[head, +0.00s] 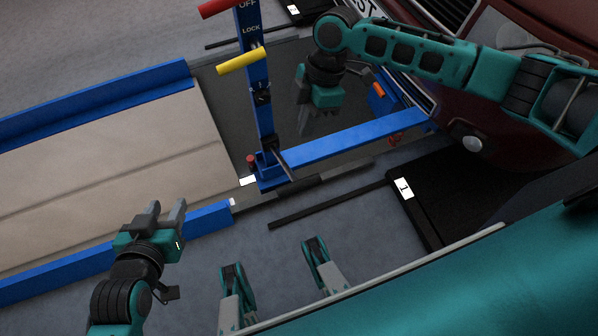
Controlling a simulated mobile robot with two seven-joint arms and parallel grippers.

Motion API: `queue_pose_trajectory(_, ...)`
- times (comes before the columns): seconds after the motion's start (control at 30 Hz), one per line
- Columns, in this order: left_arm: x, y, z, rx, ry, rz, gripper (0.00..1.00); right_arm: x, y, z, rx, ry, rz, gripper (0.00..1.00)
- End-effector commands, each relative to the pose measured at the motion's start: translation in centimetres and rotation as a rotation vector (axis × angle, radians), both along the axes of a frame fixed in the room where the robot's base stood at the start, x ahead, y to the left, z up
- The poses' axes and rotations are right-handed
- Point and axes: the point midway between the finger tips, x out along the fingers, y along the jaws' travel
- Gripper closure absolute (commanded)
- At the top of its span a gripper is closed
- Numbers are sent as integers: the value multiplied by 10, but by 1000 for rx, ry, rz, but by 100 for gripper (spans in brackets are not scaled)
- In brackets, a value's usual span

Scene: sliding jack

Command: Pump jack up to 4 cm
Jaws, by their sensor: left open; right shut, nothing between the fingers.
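The blue jack's upright post (259,105) stands in the upper middle of the head view, marked OFF and LOCK. It carries a red handle (219,7) at the top and a yellow handle (241,60) below it. A blue beam (350,140) runs from the post's foot toward the car. My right gripper (304,122) is shut and empty, pointing down just right of the post, with a visible gap to it and away from both handles.
A dark red car (495,85) stands at right, beside my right arm. A beige platform with blue side rails (95,101) lies at left. A black ramp-like plate (450,195) with a white label lies at right.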

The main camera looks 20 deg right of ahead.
Motion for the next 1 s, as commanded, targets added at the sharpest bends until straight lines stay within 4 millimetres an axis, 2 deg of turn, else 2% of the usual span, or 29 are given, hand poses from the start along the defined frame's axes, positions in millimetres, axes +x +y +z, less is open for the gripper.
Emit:
queue_pose_trajectory(0.4,-3,-2,-3,-7,7,1,57,0,-3,0,-7,9,12,100)
queue_pose_trajectory(0.53,-4,-3,-7,-11,9,4,57,-1,-1,-7,-6,10,12,100)
queue_pose_trajectory(0.67,-4,-4,-14,-14,10,6,57,-5,4,-27,-6,11,11,100)
queue_pose_trajectory(1.0,-5,-4,-39,-12,19,3,57,-18,25,-96,-6,11,12,100)
